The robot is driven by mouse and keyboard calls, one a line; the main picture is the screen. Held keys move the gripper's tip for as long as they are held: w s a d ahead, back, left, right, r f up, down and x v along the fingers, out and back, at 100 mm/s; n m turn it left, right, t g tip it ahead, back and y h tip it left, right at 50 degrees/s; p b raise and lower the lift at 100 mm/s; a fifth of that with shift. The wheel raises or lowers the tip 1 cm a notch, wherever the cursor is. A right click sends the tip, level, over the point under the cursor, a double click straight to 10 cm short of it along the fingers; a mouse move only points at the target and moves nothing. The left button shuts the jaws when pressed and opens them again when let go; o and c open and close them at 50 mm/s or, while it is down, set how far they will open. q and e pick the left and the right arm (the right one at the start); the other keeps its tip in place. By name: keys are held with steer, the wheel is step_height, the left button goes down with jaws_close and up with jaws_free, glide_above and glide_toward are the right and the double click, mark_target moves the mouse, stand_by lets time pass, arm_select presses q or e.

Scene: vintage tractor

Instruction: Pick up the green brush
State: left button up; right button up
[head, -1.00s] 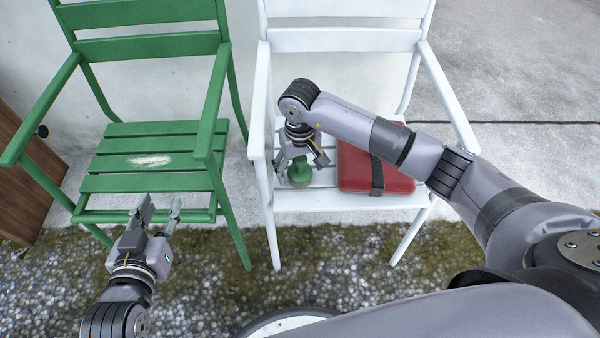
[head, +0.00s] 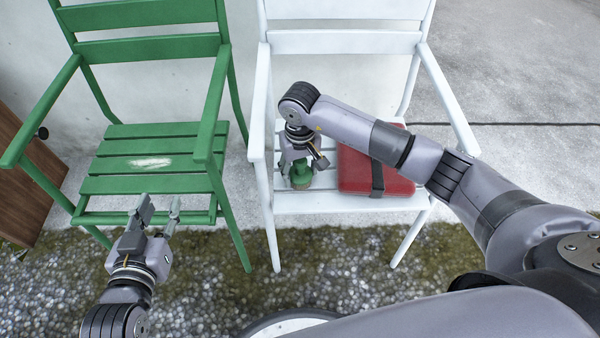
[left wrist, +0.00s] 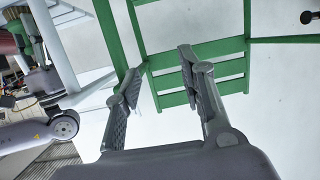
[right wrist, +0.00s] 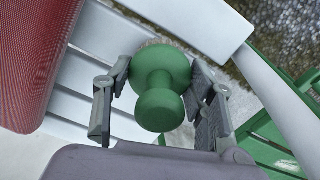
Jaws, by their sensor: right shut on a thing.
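The green brush (head: 301,182) with a round base and knob handle is at the left side of the white chair's seat (head: 310,203). My right gripper (head: 302,166) comes down over it from above. In the right wrist view the brush (right wrist: 160,105) sits between the two fingers, which are shut on its round base. Whether it touches the seat slats I cannot tell. My left gripper (head: 160,206) is open and empty in front of the green chair (head: 148,143). Its spread fingers also show in the left wrist view (left wrist: 158,75).
A red case (head: 400,178) with a dark strap lies on the white seat, right of the brush. The white armrests flank the seat. A brown wooden panel (head: 25,180) stands at the far left. Mossy gravel lies in front of the chairs.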

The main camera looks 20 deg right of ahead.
steer(key=shift+c, duration=0.6)
